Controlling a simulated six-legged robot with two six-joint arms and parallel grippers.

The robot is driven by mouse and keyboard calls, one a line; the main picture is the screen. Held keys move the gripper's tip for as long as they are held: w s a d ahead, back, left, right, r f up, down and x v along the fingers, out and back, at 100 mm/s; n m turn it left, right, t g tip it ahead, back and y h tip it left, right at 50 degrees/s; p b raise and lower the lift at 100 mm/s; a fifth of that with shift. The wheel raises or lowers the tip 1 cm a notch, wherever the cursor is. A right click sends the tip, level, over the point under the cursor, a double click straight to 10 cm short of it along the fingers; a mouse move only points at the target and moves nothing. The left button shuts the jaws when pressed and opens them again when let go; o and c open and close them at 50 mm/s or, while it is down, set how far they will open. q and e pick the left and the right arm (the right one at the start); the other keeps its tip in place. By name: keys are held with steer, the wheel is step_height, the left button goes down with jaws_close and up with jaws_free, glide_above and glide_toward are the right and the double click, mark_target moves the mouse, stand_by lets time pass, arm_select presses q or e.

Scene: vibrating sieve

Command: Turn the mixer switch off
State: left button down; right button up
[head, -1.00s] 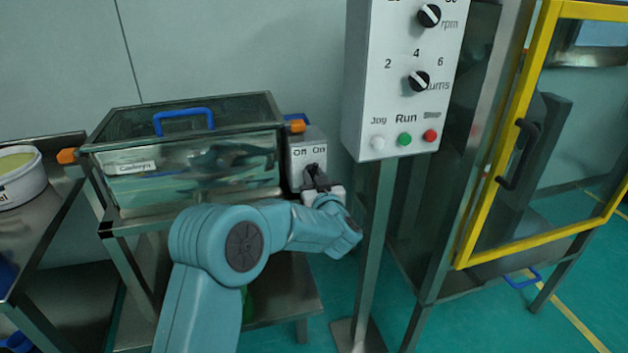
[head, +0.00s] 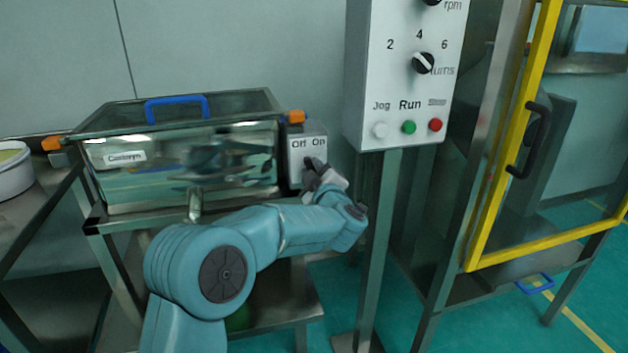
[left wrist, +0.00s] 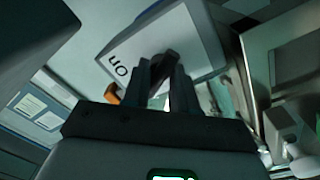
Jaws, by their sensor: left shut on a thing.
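My left gripper (head: 313,173) is at the front of this box, just below the labels. In the left wrist view its two dark fingers (left wrist: 166,82) are closed around the dark switch knob (left wrist: 164,62), with the On label on the box beside it. The fingers hide much of the knob, so I cannot tell its exact setting. My right gripper does not show.
A white control box (head: 362,95) with dials and Jog and Run buttons stands on a post right of the switch. A yellow-framed door (head: 513,140) is farther right. A table with a white tub (head: 12,178) is at the left.

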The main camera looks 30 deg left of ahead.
arm_select(q)
steer(key=c, duration=1.9)
jaws_free()
steer(key=shift+f+n+b, duration=0.1)
steer(key=shift+n+b, duration=0.45)
steer(key=shift+n, duration=0.35)
steer(key=shift+o, duration=0.4)
steer(key=o, duration=1)
steer(key=p+v, duration=0.1)
steer(key=v, duration=1.5)
steer(key=shift+s+d, duration=0.1)
steer(key=shift+s, duration=0.05)
